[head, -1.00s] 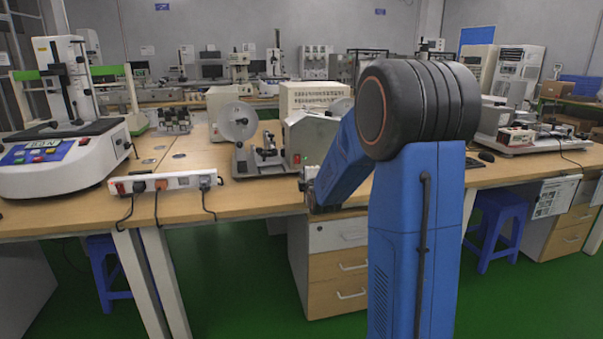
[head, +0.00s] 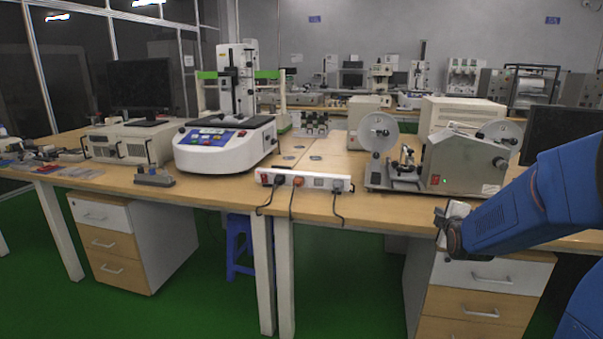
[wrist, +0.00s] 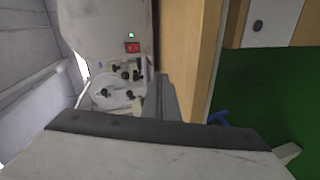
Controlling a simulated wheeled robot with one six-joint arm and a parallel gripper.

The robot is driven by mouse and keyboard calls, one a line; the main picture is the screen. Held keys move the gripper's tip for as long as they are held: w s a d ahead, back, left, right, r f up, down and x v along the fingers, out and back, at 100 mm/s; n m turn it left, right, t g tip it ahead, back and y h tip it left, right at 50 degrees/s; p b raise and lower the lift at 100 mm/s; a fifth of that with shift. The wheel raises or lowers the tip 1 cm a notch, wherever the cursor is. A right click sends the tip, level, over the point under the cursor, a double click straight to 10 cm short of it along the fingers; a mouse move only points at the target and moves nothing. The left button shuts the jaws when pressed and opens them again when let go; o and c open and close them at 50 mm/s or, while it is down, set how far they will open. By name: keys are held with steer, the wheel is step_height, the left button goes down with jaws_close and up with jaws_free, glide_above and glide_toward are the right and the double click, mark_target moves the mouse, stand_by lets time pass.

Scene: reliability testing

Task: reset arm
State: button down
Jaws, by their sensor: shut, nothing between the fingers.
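My blue arm (head: 535,205) reaches in from the right edge of the head view. My gripper (head: 445,230) is at its end, small and partly hidden by the arm, near the front edge of the wooden bench (head: 385,208). In the wrist view my gripper (wrist: 165,97) shows as a grey finger shape, shut with nothing held. The grey tape-reel machine (head: 455,165) stands on the bench behind it. The machine also shows sideways in the wrist view (wrist: 112,30), with its red switch and green light.
A white power strip (head: 305,180) lies along the bench edge, cords hanging. A white tester with a blue panel (head: 225,145) stands left of it. Drawer cabinets (head: 480,285) are under the bench. A blue stool (head: 238,245) stands below. Green floor is open in front.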

steer(key=s+a+f+m+g+y, duration=0.1)
steer(key=s+a+m+g, duration=0.2)
steer(key=s, duration=1)
steer(key=s+a+f+m+g+y, duration=0.1)
steer(key=s+a+m, duration=0.4)
steer(key=s, duration=0.9)
steer(key=s+a+f+m+g+y, duration=0.2)
steer(key=s+a+m+g, duration=0.3)
steer(key=s+a, duration=0.4)
steer(key=s+g, duration=0.1)
steer(key=s, duration=0.3)
steer(key=shift+s+a+f, duration=0.15)
steer(key=shift+s+a, duration=0.05)
